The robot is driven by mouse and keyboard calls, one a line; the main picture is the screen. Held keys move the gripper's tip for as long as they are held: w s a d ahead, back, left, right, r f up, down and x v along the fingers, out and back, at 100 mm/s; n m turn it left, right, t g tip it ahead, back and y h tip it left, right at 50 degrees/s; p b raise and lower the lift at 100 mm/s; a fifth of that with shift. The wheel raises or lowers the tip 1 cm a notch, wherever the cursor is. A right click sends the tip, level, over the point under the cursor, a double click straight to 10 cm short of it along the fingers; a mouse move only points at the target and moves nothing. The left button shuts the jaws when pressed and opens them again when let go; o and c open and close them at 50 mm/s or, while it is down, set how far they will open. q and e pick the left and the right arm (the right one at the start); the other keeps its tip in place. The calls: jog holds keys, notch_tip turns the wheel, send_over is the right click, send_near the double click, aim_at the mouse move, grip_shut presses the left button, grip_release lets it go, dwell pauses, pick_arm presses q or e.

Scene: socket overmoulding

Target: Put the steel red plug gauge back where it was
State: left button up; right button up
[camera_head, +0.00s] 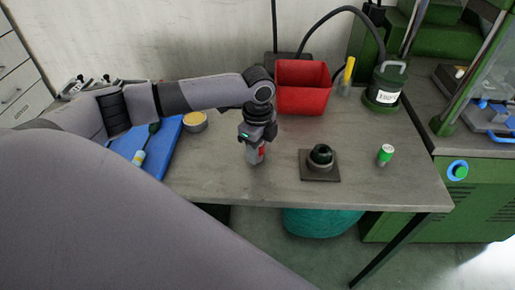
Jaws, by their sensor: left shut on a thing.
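My left gripper (256,152) points down over the middle of the grey table and is shut on the steel red plug gauge (262,149). Only a small red part of the gauge shows between the fingers; the rest is hidden. The gripper's tips are close to the table top, and I cannot tell whether the gauge touches it. My right gripper is not in view.
A green-and-white cylinder (385,154) stands farther right. A red bin (304,90) is behind, a blue mat (166,142) left. The table's front edge is close.

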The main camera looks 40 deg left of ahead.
pick_arm(q)
jog(key=o, duration=1.1)
jog(key=shift+f, duration=0.1)
notch_tip(320, 180, up, 12)
jog(key=shift+r, duration=0.15)
